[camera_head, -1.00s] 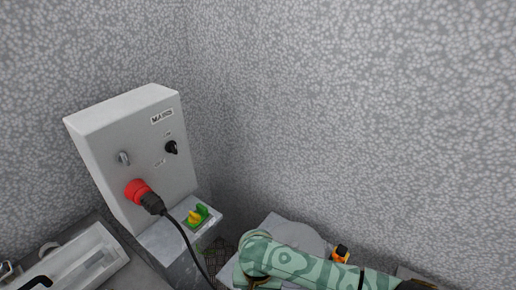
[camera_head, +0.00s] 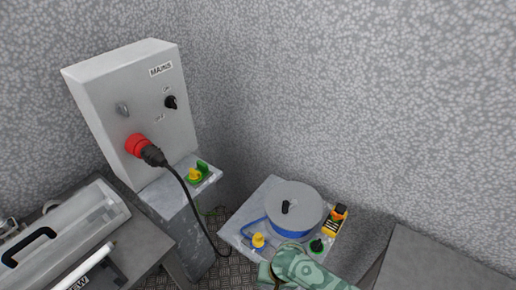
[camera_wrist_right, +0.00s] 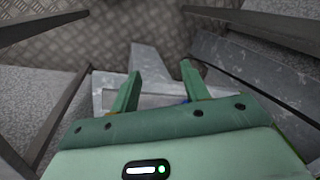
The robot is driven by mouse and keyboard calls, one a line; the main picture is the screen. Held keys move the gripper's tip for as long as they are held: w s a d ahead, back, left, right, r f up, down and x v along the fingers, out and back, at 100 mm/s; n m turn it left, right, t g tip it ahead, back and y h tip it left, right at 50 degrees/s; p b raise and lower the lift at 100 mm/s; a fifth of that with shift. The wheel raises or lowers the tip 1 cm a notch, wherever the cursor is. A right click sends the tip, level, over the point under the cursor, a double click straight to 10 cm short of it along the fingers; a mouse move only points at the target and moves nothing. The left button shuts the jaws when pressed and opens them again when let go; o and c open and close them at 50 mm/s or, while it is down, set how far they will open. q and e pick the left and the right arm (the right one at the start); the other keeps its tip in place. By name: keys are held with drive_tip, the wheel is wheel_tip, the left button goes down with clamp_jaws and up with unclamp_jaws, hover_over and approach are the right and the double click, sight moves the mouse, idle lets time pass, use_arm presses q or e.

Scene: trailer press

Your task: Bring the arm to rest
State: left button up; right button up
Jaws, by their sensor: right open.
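My right arm (camera_head: 305,270), green with a wavy pattern, shows at the bottom of the head view, in front of the low shelf with the reel. Its fingers are not clear there. In the right wrist view my right gripper (camera_wrist_right: 160,84) has its two green fingers apart, with nothing between them. Beyond them are a grey metal surface and a tread-plate floor. My left gripper is not in view.
A grey mains box (camera_head: 138,115) holds a red plug (camera_head: 137,146) with a black cable. A grey-topped reel (camera_head: 293,205) stands on a shelf. A clear-covered case (camera_head: 75,232) is at left, a grey worktop (camera_head: 440,265) at right.

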drive_tip(key=s+d+f+n+b, duration=0.1)
drive_tip(key=s+d+f+b, duration=0.1)
drive_tip(key=s+d+f, duration=0.4)
drive_tip(key=s+d+f+h+b, duration=0.1)
drive_tip(key=s+d+f+b, duration=0.15)
drive_tip(key=f, duration=0.55)
drive_tip(key=s+d+f+n+b, duration=0.1)
drive_tip(key=s+d+f, duration=0.3)
drive_tip(key=s+f, duration=0.15)
drive_tip(key=s+d+f+n+b, duration=0.1)
drive_tip(key=s+d+f, duration=0.1)
drive_tip(key=s, duration=0.4)
drive_tip(key=s+d+f+n+h+b, duration=0.1)
drive_tip(key=s+d+f, duration=0.2)
drive_tip(key=s, duration=0.3)
drive_tip(key=s+d+f+n+b, duration=0.1)
drive_tip(key=s+d+f, duration=0.2)
drive_tip(key=s, duration=0.4)
drive_tip(key=shift+d+f, duration=0.25)
drive_tip(key=shift+d, duration=0.25)
drive_tip(key=shift+w, duration=0.1)
